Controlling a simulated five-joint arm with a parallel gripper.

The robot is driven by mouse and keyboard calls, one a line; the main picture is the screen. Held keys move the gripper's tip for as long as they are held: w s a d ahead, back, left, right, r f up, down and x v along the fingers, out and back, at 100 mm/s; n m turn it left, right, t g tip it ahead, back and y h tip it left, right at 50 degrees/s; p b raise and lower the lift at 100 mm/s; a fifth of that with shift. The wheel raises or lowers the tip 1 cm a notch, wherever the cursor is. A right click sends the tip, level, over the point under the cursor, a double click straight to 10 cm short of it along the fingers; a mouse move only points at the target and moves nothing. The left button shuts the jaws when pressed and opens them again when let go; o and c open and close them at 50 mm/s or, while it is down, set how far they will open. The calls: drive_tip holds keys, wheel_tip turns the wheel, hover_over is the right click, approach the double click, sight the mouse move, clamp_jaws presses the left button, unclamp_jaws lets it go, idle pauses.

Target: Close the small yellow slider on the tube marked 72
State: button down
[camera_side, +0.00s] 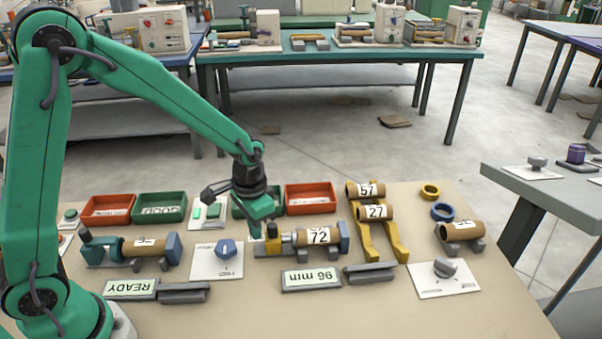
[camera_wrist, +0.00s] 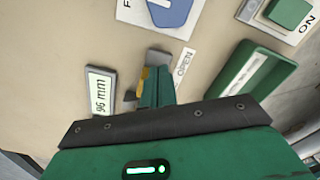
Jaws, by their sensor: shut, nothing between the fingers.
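The tube marked 72 (camera_side: 319,237) lies in a grey holder with a blue end block (camera_side: 343,236) at its right. The small yellow slider (camera_side: 273,243) is at the holder's left part, apart from the tube. My gripper (camera_side: 261,232) points down just left of and above the slider; contact cannot be told. In the wrist view, my gripper (camera_wrist: 156,92) is shut and empty, and partly covers the yellow slider (camera_wrist: 142,80). The tube is hidden there. An OPEN label (camera_wrist: 184,63) shows to the right of the fingers.
A blue knob (camera_side: 226,248) on a white plate stands left of the holder. The 96 mm sign (camera_side: 311,279) lies in front. Yellow rails (camera_side: 391,242) carry tubes marked 57 (camera_side: 368,190) and 27 (camera_side: 374,212) to the right. Red and green bins stand behind.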

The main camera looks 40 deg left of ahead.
drive_tip(key=shift+r, duration=0.15)
wheel_tip(320, 180, up, 7)
idle(1.2)
drive_tip(key=s+a+r+n+t, duration=0.1)
drive_tip(key=s+a+r+t, duration=0.1)
drive_tip(key=s+r, duration=0.4)
drive_tip(key=s+a+r+n+t, duration=0.2)
drive_tip(key=s+r, duration=0.4)
drive_tip(key=s, duration=0.3)
drive_tip(key=shift+s+a+r+t, duration=0.15)
drive_tip(key=shift+s+a+t, duration=0.25)
drive_tip(key=shift+a+t, duration=0.6)
